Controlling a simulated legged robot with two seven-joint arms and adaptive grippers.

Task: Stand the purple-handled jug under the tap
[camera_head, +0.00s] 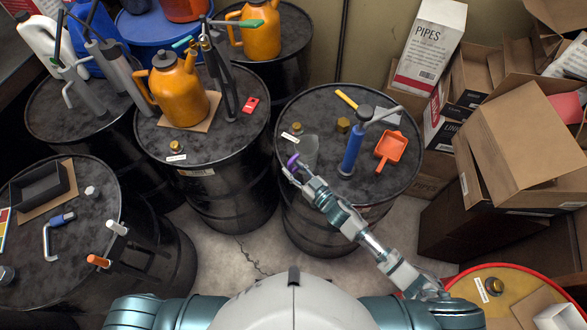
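The clear jug (309,148) stands on the middle-right black drum (325,105), with its purple handle (292,160) on the near left side. My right gripper (296,172) is at this handle, its fingertips overlapping it. I cannot tell whether the fingers are closed on it. A dark upright tap stand (222,75) with green levers rises from the neighbouring drum (215,152). An orange can (180,95) stands on cardboard beside it. My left gripper is out of view.
A blue pump (353,148) with a grey spout stands just right of the jug, with an orange scoop (390,148) beyond. A small brass cap (343,125) lies behind. Cardboard boxes (517,130) crowd the right. Bare floor (245,250) shows between drums.

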